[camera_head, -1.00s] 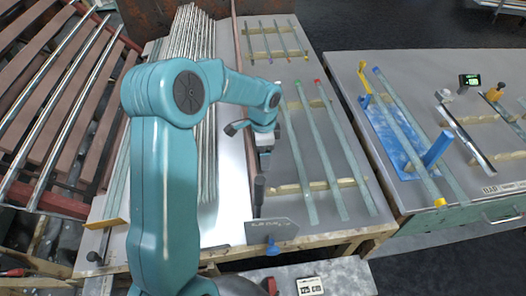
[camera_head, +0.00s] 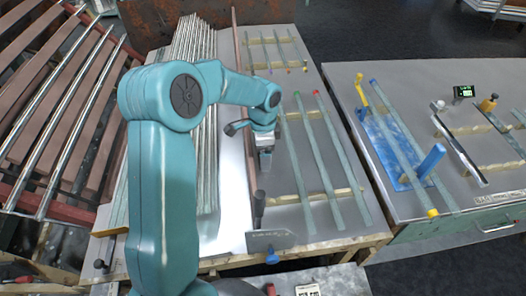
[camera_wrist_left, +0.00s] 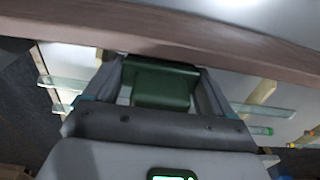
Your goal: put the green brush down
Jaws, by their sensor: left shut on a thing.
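The green brush shows in the left wrist view as a dark green block (camera_wrist_left: 162,84) between the fingers of my left gripper (camera_wrist_left: 160,92). The gripper is shut on it. My right gripper is not in view.
Long glass tubes (camera_head: 321,150) lie on wooden strips to the right of the gripper. A dark handle (camera_head: 259,207) stands in front of it, by a grey plate (camera_head: 270,241). Bundled rods (camera_head: 190,50) lie at the left. A second table (camera_head: 345,85) stands at the right.

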